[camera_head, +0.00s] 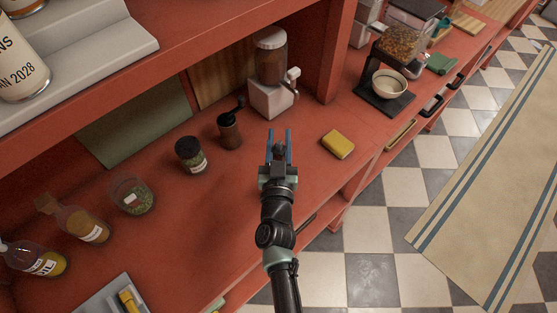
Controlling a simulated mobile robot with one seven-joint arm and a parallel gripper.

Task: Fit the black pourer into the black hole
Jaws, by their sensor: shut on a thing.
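My gripper (279,136) is above the red counter (330,185), its two blue fingers pointing away from me. A small dark thing (279,149) shows between the fingers, and the gripper is shut on it. It looks like the black pourer, though its shape is too small to make out fully. I cannot pick out a black hole in this view. A bottle labelled OIL (38,262) and a bottle with a brown stopper (82,222) stand at the lower left, away from the gripper.
A dark hand grinder (229,133) and a spice jar (191,156) stand left of the gripper. A white grinder with a glass hopper (270,85) is behind it. A yellow sponge (338,144) lies to the right. The red upper shelf (190,65) overhangs the back left.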

